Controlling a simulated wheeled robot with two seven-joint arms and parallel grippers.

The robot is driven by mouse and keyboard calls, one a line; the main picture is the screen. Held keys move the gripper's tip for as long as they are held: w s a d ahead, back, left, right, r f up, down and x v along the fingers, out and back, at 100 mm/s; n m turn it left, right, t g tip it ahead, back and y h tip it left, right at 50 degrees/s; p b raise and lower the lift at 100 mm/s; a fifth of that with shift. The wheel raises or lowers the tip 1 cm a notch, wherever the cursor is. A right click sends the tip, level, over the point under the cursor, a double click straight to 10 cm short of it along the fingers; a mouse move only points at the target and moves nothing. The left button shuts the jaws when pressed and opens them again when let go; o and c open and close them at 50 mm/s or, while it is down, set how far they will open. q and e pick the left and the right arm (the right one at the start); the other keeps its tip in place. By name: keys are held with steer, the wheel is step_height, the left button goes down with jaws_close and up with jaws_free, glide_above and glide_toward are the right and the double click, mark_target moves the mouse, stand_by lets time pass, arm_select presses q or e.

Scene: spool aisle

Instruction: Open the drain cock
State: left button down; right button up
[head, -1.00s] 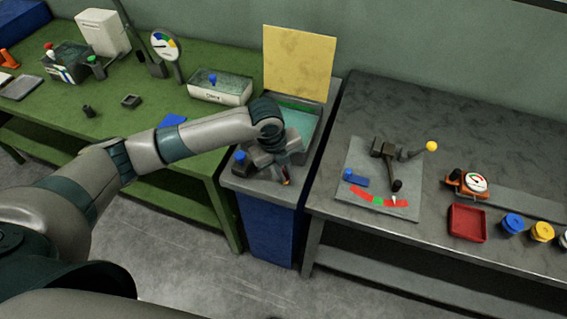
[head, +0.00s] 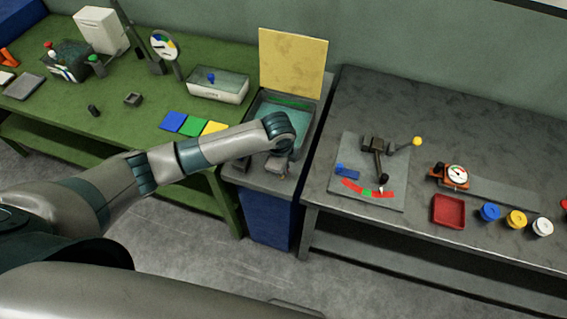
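The tank with greenish liquid (head: 312,113) is set in a grey-topped stand with a blue front (head: 268,221); its yellow lid (head: 292,62) stands raised behind it. No drain cock can be made out with certainty; a blue knob seen earlier at the tank's front left corner is now hidden behind my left arm. My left gripper (head: 277,166) is over the front ledge of the tank, largely covered by its wrist. Its fingers are too small and dark to tell open from shut, or whether it touches anything. My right gripper is out of view.
A green bench (head: 60,125) on the left holds a white box with a blue knob (head: 211,77) and coloured squares (head: 193,125). A grey bench (head: 470,130) on the right holds a lever plate (head: 350,150), a red tray (head: 448,212) and several jars.

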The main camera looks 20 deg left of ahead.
arm_select(q)
steer(key=shift+w, duration=0.1)
stand_by(0.4)
steer(key=c, duration=1.8)
jaws_free()
steer(key=shift+c, duration=0.2)
steer(key=shift+r, duration=0.1)
steer(key=shift+r, duration=0.45)
steer(key=s+r+b, duration=0.1)
steer(key=r+b, duration=0.1)
steer(key=r, duration=0.6)
steer(key=s+r+b, duration=0.2)
steer(key=r, duration=0.6)
steer(key=shift+s+b, duration=0.3)
